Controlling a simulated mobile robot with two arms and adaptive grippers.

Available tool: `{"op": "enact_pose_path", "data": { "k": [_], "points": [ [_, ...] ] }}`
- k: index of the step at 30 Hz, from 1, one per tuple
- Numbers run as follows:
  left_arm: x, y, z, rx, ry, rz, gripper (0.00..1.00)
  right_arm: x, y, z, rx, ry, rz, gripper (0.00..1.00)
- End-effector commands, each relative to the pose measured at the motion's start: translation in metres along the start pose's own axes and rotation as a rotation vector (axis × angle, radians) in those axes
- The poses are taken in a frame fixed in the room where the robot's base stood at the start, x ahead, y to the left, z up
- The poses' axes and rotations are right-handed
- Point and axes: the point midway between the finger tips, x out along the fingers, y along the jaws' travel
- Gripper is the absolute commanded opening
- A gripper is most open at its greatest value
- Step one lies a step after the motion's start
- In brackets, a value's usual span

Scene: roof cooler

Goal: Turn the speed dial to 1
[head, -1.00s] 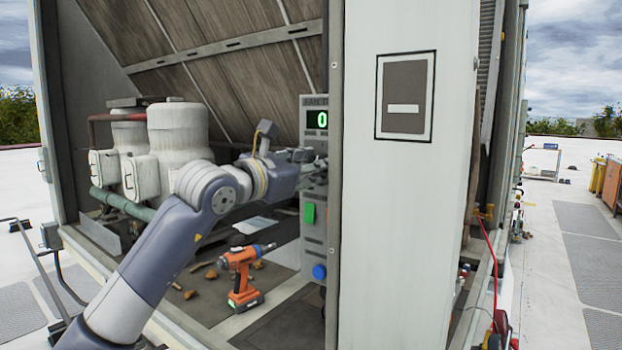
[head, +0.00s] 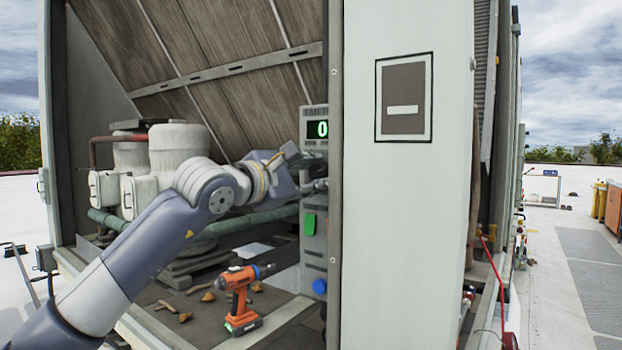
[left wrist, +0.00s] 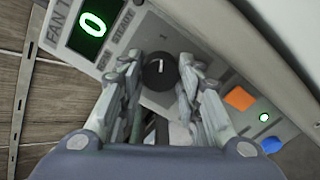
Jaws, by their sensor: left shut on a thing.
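The speed dial (left wrist: 157,73) is a round black knob with a white pointer line on the grey fan control panel (head: 313,225). My left gripper (left wrist: 160,64) is shut on the dial, with one finger at each side of it. In the head view my left gripper (head: 316,185) reaches the panel below the display and hides the dial. The display (left wrist: 93,23) shows a green 0, which also reads in the head view (head: 318,130). My right gripper is not in view.
An orange button (left wrist: 239,98), a lit green lamp (left wrist: 264,117) and a blue button (left wrist: 271,145) sit along the panel from the dial. An orange drill (head: 240,298) stands on the floor left of the panel. A white post (head: 408,230) stands close at right.

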Motion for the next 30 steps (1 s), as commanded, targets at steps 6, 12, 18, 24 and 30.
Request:
{"op": "enact_pose_path", "data": {
  "k": [6, 12, 18, 24, 30],
  "points": [
    [0.0001, -0.0003, 0.0000, 0.024, 0.000, 0.000, 0.08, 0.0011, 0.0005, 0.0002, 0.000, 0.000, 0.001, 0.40],
    [0.0001, -0.0003, 0.0000, 0.025, 0.000, -0.001, 0.08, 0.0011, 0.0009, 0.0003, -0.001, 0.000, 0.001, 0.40],
    [0.0001, -0.0003, 0.0000, 0.024, 0.000, -0.001, 0.42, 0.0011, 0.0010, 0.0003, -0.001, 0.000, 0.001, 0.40],
    [0.0001, -0.0003, 0.0000, 0.024, 0.000, 0.000, 0.42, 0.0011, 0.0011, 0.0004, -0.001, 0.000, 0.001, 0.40],
    [-0.0036, 0.0002, -0.0007, 0.024, 0.001, 0.000, 0.42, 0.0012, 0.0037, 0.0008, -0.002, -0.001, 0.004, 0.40]
  ]
}}
